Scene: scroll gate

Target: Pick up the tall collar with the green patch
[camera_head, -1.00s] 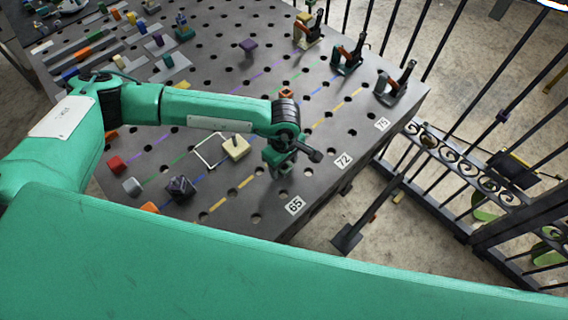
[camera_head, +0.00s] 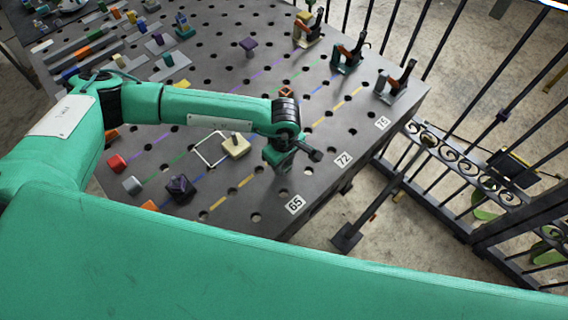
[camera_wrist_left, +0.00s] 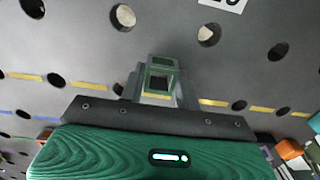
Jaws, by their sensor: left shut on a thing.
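The tall collar (camera_wrist_left: 161,76) shows in the left wrist view as a small upright square frame with a green top and an opening through it. It stands between the fingers of my left gripper (camera_wrist_left: 160,90), which is shut on it. In the head view my left gripper (camera_head: 280,163) points down low over the grey perforated table (camera_head: 330,185), near the edge marked 65 and 72. There the collar is mostly hidden by the gripper. I cannot tell whether the collar touches the table. My right gripper is in neither view.
A cream block with a peg (camera_head: 236,146) stands just left of the gripper, by a white square outline (camera_head: 209,150). A dark purple piece (camera_head: 180,187) and a red block (camera_head: 117,163) lie farther left. Toggle clamps (camera_head: 349,56) line the far edge, beside a black railing (camera_head: 470,140).

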